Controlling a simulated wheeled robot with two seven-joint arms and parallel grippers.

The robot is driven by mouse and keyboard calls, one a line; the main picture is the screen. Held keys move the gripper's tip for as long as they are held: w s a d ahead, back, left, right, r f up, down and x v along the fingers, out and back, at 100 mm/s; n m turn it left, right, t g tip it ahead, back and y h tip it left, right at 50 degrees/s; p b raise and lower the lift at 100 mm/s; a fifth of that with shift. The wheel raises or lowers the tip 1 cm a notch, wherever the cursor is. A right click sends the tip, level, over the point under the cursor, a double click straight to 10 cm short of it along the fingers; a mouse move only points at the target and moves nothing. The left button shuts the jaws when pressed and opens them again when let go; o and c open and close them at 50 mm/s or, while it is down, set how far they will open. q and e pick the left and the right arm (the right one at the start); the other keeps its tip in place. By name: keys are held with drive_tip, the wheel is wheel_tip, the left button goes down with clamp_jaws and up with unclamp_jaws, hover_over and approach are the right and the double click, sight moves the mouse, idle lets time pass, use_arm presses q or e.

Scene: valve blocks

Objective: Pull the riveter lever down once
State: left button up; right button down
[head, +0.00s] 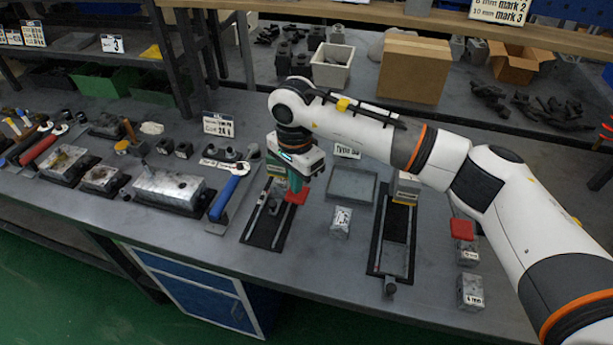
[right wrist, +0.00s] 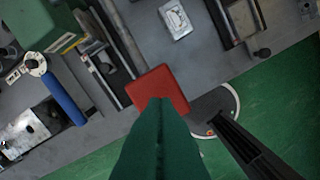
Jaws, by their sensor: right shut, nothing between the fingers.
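A press-like fixture with a long black base (head: 263,226) stands on the bench, and I take it for the riveter. A red square pad (head: 297,196), which looks like its lever end, sticks out on its right. The pad is also in the right wrist view (right wrist: 157,88), level or slightly tilted. My right gripper (head: 294,184) has green fingers pointing down, shut and empty, just above the pad. In the right wrist view the fingers (right wrist: 160,104) overlap the pad's near edge; I cannot tell if they touch it. The lever's arm is mostly hidden. My left gripper is not in view.
A small metal block (head: 341,222) lies between the two. A blue-handled tool (head: 224,198) lies left of the riveter. A grey tray (head: 352,185) is behind. Green floor lies in front of the bench.

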drive_tip(key=shift+f+b, duration=6.15)
drive_tip(key=shift+f, duration=0.9)
drive_tip(key=shift+r+p, duration=3.8)
drive_tip(key=shift+r, duration=5.05)
